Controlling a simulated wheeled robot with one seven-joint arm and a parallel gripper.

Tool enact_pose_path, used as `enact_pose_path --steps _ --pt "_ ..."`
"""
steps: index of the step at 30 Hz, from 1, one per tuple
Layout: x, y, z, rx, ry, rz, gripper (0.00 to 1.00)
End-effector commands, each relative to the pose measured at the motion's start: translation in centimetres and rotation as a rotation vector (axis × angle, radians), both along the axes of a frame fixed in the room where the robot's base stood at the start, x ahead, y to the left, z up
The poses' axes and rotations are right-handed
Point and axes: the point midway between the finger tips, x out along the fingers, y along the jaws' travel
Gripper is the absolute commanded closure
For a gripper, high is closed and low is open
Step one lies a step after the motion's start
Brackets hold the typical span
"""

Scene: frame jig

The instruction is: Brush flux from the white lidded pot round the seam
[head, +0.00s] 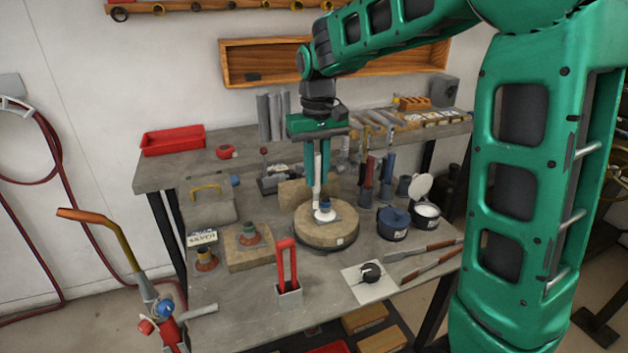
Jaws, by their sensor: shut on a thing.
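My gripper (317,184) points down over the round turntable (340,238), its green fingers shut on a slim white-handled tool (317,172), which looks like a brush. The tool's lower end is at or just above a small blue and white fitting (324,212) in the middle of the turntable. I cannot tell whether they touch, and the bristles and seam are too small to make out.
Upright tools (376,175) stand close behind the pots. A red-handled tool in a holder (288,275) stands at the front. Fittings on a block (249,246) are on the left. A white card with a dark knob (370,275) and long-handled tools (430,260) lie front right.

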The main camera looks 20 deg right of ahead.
Motion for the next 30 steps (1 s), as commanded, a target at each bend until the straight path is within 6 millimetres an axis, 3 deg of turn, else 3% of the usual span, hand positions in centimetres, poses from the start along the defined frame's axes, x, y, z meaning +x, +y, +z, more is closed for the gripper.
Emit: enact_pose_path --steps 15,30 --pt "0.1 0.0 4.3 0.0 -0.002 0.0 1.0" --pt "0.0 0.0 4.8 0.0 0.0 0.0 1.0"
